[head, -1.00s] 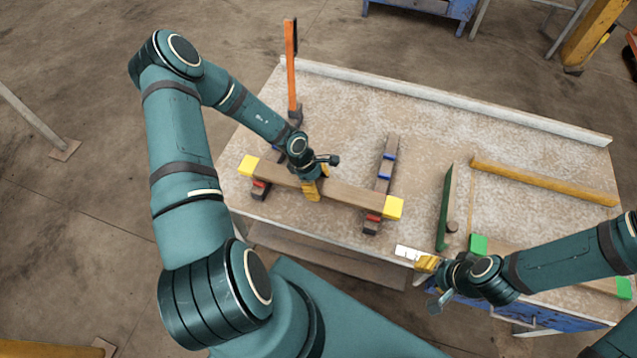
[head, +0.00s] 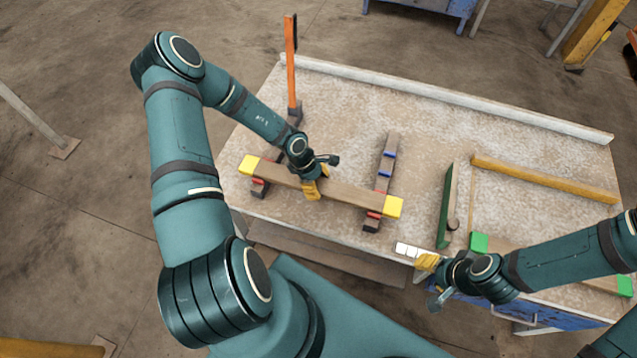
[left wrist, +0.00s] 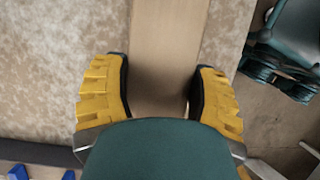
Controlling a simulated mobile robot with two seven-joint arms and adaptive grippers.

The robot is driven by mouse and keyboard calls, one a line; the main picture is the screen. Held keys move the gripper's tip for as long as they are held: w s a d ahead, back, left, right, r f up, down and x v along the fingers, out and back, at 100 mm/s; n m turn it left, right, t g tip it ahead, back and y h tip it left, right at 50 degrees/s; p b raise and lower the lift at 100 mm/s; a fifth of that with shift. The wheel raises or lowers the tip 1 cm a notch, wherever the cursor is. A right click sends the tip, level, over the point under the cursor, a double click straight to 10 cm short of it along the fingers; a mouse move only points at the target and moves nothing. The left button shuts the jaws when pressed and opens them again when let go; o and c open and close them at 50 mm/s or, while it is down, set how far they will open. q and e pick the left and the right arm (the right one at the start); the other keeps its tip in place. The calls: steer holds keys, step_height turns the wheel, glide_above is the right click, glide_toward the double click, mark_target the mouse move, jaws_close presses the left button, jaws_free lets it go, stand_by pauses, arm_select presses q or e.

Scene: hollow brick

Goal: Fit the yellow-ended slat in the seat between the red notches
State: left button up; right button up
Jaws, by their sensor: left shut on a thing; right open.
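The yellow-ended slat (head: 345,194) is a brown bar with a yellow block at each end. It lies across two dark supports, the left support (head: 259,189) and the right support (head: 372,224). Red notch pieces (head: 374,214) show beside the slat at both supports; I cannot tell whether it rests fully down between them. My left gripper (head: 311,190) is shut on the slat near its middle. In the left wrist view the yellow fingers (left wrist: 160,95) stand on both sides of the slat (left wrist: 168,45). My right gripper (head: 418,256) is open and empty at the table's front edge.
Blue notches (head: 386,172) are farther back on the right support. An orange post (head: 291,65) stands at the back left. A green board (head: 446,208), a long yellow-brown bar (head: 545,180) and a green-ended piece (head: 479,243) lie to the right. The table's back middle is clear.

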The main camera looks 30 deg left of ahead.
arm_select(q)
steer(key=o, duration=1.4)
steer(key=v, duration=1.2)
steer(key=d+f+m+y, duration=0.1)
steer(key=d+m, duration=0.1)
steer(key=d+f+m, duration=0.1)
steer(key=d, duration=0.1)
steer(key=d+f+m+y, duration=0.1)
steer(key=d+m, duration=0.1)
steer(key=shift+s+f+m+y, duration=0.15)
steer(key=shift+s+m+y, duration=0.15)
steer(key=shift+s, duration=0.1)
steer(key=s+d+m, duration=0.3)
steer(key=d+m, duration=0.1)
steer(key=d, duration=0.1)
steer(key=s+d+m+h, duration=0.1)
steer(key=s+d+m, duration=0.2)
steer(key=d+m, duration=0.2)
steer(key=s+d+m+h, duration=0.1)
steer(key=s+d+m, duration=0.1)
steer(key=d+m, duration=0.2)
steer(key=shift+s+d+r+m, duration=0.15)
steer(key=shift+s+d+r, duration=0.05)
steer(key=shift+d, duration=0.25)
steer(key=shift+s+d+r+m, duration=0.15)
steer(key=shift+s+d, duration=0.05)
steer(key=shift+d, duration=0.3)
